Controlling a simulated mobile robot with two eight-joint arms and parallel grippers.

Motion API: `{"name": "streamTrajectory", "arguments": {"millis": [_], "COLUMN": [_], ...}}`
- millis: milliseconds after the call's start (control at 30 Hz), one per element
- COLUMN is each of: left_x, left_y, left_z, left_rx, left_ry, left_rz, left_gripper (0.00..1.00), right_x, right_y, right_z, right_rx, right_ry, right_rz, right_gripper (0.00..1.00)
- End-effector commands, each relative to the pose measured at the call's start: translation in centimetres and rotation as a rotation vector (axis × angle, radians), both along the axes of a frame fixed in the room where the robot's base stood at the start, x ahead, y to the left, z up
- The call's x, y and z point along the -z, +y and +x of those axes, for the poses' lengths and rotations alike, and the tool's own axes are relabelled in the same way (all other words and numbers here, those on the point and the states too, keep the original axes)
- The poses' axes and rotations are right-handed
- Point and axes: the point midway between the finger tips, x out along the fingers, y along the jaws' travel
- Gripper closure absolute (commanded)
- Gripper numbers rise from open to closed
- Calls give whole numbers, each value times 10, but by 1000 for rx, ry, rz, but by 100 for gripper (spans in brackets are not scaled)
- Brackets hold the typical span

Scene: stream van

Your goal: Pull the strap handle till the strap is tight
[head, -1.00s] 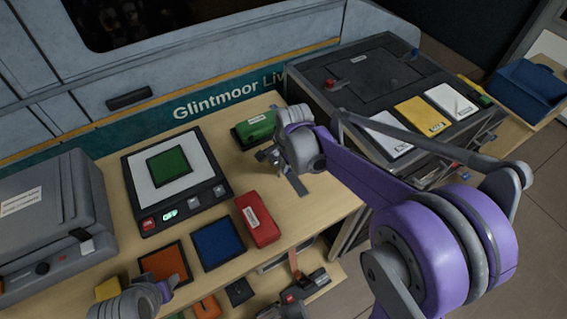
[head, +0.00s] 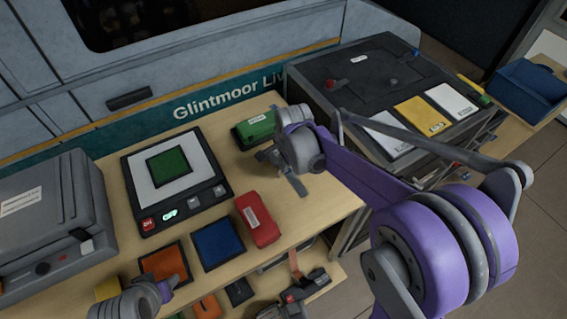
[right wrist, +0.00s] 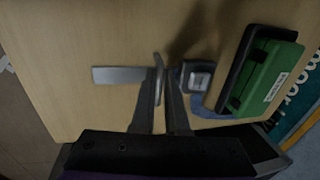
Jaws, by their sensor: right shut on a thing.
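My right gripper (head: 277,158) is over the bench, between the green case and the red box. In the right wrist view its fingers (right wrist: 164,85) are shut on a thin upright grey piece, the strap handle (right wrist: 158,64). A flat grey strip (right wrist: 121,75) runs left from it across the wood, and it also shows in the head view (head: 297,184). Right of the handle is a small grey buckle (right wrist: 196,75), with a bit of blue strap (right wrist: 209,107) below it. Whether the strap is slack or tight I cannot tell. My left gripper (head: 166,290) is at the lower left; its fingertips are unclear.
The green case (head: 255,129) stands just beyond the right gripper and shows close in the wrist view (right wrist: 268,78). A red box (head: 257,220) lies nearer. A scale-like device (head: 215,205) is left. A large dark case (head: 305,90) stands right.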

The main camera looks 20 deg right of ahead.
Motion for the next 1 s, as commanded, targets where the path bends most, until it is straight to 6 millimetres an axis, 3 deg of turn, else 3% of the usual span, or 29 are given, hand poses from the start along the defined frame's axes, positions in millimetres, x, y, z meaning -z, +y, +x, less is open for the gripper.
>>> {"name": "streamTrajectory", "arguments": {"millis": [233, 600, 933, 967, 1000], "left_x": [0, -2, -2, -2, -2], "left_y": [0, 0, 0, 0, 0], "left_z": [0, 0, 0, 0, 0], "left_rx": [0, 0, 0, 0, 0], "left_ry": [0, -1, -1, -1, -1], "left_rz": [0, 0, 0, 0, 0], "left_gripper": [50, 50, 50, 50, 50], "right_x": [-1, -1, 0, 0, 0], "right_y": [-1, -10, -11, -11, -11], "right_z": [-5, -68, -72, -72, -72], "right_rx": [1, 2, 1, 1, 1], "right_ry": [-1, 0, 0, 0, 0], "right_rz": [-1, -2, -1, -1, -1], "right_gripper": [100, 100, 100, 86, 79]}}
